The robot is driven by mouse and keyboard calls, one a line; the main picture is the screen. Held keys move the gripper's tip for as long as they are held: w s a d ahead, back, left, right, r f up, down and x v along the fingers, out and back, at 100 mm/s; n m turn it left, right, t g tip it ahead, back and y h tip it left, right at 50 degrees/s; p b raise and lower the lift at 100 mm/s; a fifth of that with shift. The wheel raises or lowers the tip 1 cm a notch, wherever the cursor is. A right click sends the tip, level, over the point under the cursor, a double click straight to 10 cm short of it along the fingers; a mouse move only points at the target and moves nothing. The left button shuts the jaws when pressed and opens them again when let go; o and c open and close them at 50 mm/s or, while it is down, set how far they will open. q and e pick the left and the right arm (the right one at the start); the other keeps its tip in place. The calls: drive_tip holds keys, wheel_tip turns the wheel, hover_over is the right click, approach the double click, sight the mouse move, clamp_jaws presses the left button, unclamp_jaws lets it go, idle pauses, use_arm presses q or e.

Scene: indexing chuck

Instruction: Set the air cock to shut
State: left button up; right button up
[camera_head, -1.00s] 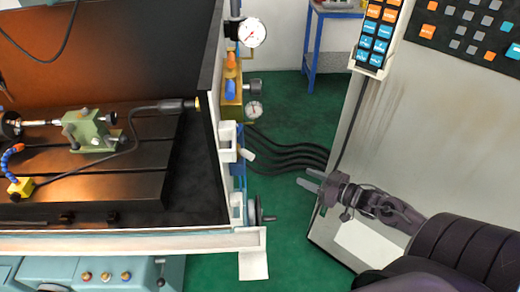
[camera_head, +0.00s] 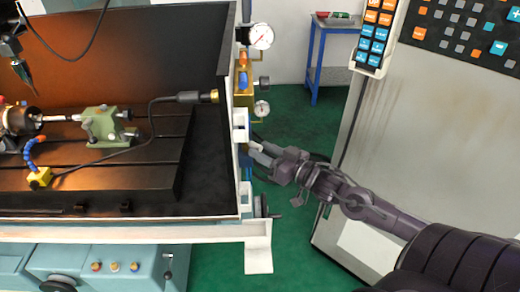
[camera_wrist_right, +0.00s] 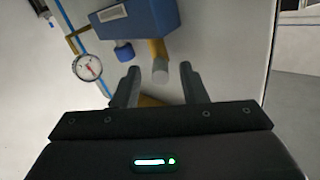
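In the head view, my right gripper (camera_head: 262,153) is at the side of the machine, by the white brackets below the lower gauge. In the right wrist view, its two fingers (camera_wrist_right: 158,85) are open, with a gap between them. A short stem with a brass-coloured body and a pale grey end (camera_wrist_right: 160,72) stands between the fingertips, below a blue block (camera_wrist_right: 138,18); it looks like the air cock's lever. Whether a finger touches it I cannot tell. In the head view the gripper hides most of it, so its setting is unclear. My left gripper is not in view.
A round gauge (camera_wrist_right: 87,67) and a blue knob (camera_wrist_right: 124,51) are close to the fingers. Green floor lies between.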

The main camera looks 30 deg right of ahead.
sight(247, 144)
drive_tip(key=shift+w+a, duration=0.2)
drive_tip(key=shift+w, duration=0.5)
drive_tip(key=shift+c, duration=0.8)
clamp_jaws()
drive_tip(key=shift+a+r+m+h+p, duration=0.25)
drive_tip(key=shift+m+h+p, duration=0.25)
drive_tip(key=shift+h+p, duration=0.35)
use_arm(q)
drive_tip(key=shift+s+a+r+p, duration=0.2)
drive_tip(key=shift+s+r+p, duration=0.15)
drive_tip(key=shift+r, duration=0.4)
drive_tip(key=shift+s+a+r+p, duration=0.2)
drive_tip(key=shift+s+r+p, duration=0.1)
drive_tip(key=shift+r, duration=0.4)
use_arm(e)
drive_tip(key=shift+a+f+m+h, duration=0.1)
drive_tip(key=shift+a+m+h, duration=0.25)
drive_tip(key=shift+m+h, duration=0.6)
drive_tip(key=shift+a+f+m+h, duration=0.1)
drive_tip(key=shift+a+m+h, duration=0.35)
drive_tip(key=shift+h, duration=0.9)
drive_tip(key=shift+a+f+m+h, duration=0.1)
drive_tip(key=shift+a+m+h, duration=0.1)
drive_tip(key=shift+m+h, duration=0.85)
drive_tip(key=shift+o, duration=0.8)
unclamp_jaws()
